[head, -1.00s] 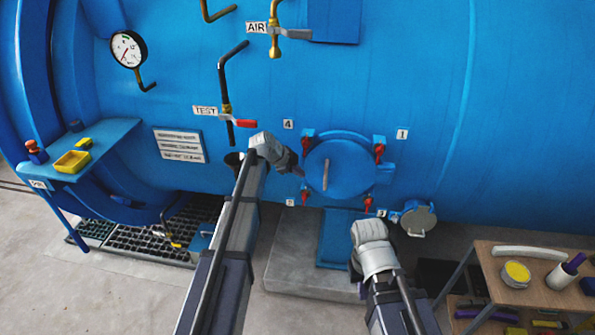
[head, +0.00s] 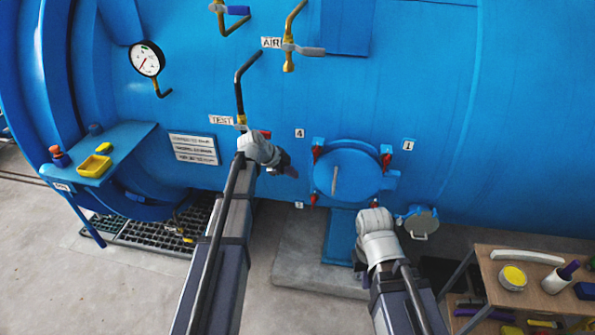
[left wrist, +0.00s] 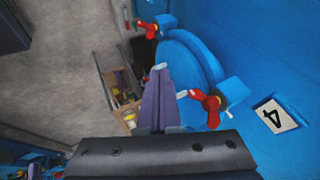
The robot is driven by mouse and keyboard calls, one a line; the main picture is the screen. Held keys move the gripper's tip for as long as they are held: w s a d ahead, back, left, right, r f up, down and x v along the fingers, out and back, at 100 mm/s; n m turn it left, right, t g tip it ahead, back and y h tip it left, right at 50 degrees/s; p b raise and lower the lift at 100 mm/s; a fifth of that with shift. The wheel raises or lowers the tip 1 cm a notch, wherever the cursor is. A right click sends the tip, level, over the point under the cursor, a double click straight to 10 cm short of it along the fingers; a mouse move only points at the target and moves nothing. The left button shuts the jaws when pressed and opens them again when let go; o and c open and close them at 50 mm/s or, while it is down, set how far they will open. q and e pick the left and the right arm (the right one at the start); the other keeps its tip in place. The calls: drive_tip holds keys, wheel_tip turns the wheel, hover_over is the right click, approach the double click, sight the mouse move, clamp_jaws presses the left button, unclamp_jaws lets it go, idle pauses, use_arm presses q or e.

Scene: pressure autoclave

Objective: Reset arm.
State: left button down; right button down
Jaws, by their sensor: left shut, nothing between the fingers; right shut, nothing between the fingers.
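My left gripper (head: 291,172) is shut and empty in front of the blue autoclave (head: 230,90), left of the round blue hatch (head: 340,177). In the left wrist view its closed fingers (left wrist: 160,75) point toward the hatch (left wrist: 180,60) and its red clamp handles (left wrist: 208,105), with a gap that I cannot judge. My right gripper is below the hatch, near the blue step (head: 340,237); its wrist (head: 376,235) shows, and its fingers are mostly hidden behind it. The hatch is closed, with red clamps (head: 386,160) around it.
A wooden cart (head: 490,265) with a yellow-lidded tub (head: 513,278) and a bottle stands at the right. A blue shelf (head: 115,155) with a yellow tray (head: 95,166) is at the left. A gauge (head: 147,59) and TEST and AIR valves sit on the wall.

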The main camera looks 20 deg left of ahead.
use_arm(q)
drive_tip(key=shift+a, duration=0.1)
drive_tip(key=s+d+f+n+g+y+b, duration=0.1)
drive_tip(key=s+d+f+n+g+b, duration=0.2)
drive_tip(key=s+d, duration=0.35)
drive_tip(key=s+d+f+n+y+b, duration=0.1)
drive_tip(key=s+d+f+n, duration=0.1)
drive_tip(key=s+d+f, duration=0.4)
drive_tip(key=s+d+f+n+g+y+b, duration=0.1)
drive_tip(key=s+n, duration=0.3)
drive_tip(key=s, duration=0.4)
drive_tip(key=s+d+f+n+g+y+b, duration=0.2)
drive_tip(key=s+n+y+b, duration=0.1)
drive_tip(key=s, duration=0.6)
drive_tip(key=shift+s+d+f+n, duration=0.15)
drive_tip(key=shift+s+f+n, duration=0.15)
drive_tip(key=shift+n, duration=0.2)
